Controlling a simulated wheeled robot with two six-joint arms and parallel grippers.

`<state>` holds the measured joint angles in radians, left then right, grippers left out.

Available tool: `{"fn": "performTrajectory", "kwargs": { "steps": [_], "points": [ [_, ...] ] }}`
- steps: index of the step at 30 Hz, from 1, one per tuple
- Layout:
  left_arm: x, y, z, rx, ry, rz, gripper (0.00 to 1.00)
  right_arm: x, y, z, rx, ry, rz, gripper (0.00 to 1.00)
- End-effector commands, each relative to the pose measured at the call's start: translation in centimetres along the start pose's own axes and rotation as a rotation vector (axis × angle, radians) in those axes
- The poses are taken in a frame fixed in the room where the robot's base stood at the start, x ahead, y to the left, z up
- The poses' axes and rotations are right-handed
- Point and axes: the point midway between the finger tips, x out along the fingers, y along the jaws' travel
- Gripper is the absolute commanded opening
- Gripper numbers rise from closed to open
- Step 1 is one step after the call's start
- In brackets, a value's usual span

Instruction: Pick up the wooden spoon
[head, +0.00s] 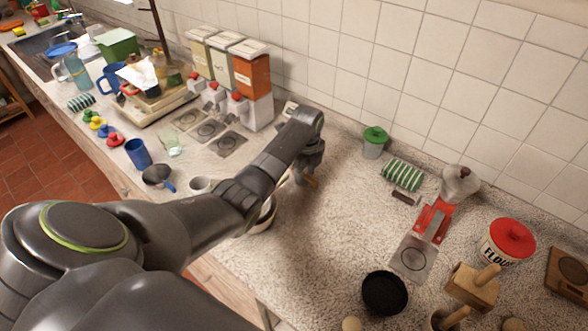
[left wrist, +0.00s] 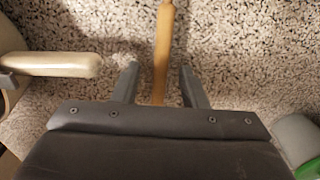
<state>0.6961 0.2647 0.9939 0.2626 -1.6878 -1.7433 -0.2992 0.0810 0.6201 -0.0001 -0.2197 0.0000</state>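The wooden spoon shows in the left wrist view as a slim light-brown handle (left wrist: 163,40) on the speckled countertop. My left gripper (left wrist: 159,70) is open, with one finger on each side of the handle. Gaps show between the handle and both fingers. The gripper body hides the lower end of the handle. In the head view, my left gripper (head: 303,176) points down at the counter, and only a short brown piece of the spoon (head: 312,182) shows beside it. My right gripper is in neither view.
A cream handle (left wrist: 50,64) lies left of the fingers in the wrist view. In the head view, a green-lidded jar (head: 374,148), a striped green cloth (head: 402,175) and a black pan (head: 385,292) stand to the right. The counter (head: 335,220) between is clear.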

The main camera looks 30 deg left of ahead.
Motion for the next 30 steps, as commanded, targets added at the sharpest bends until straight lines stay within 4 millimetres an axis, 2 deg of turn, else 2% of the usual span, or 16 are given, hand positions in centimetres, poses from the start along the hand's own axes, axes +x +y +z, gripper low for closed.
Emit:
{"fn": "performTrajectory", "kwargs": {
  "steps": [7, 16, 26, 30],
  "points": [
    [0.1, 0.0, 0.0, 0.0, 0.0, 0.001, 0.39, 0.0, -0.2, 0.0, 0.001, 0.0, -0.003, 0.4],
    [0.0, 0.0, 0.0, 0.0, 0.0, 0.001, 0.0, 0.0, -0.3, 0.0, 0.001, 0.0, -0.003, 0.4],
    [-0.1, 0.0, 0.0, 0.0, 0.0, 0.0, 0.0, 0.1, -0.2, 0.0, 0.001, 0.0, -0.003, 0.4],
    [-1.3, -0.1, 0.0, 0.001, -0.001, -0.004, 0.0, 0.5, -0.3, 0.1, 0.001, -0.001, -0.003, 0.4]
  ]
}}
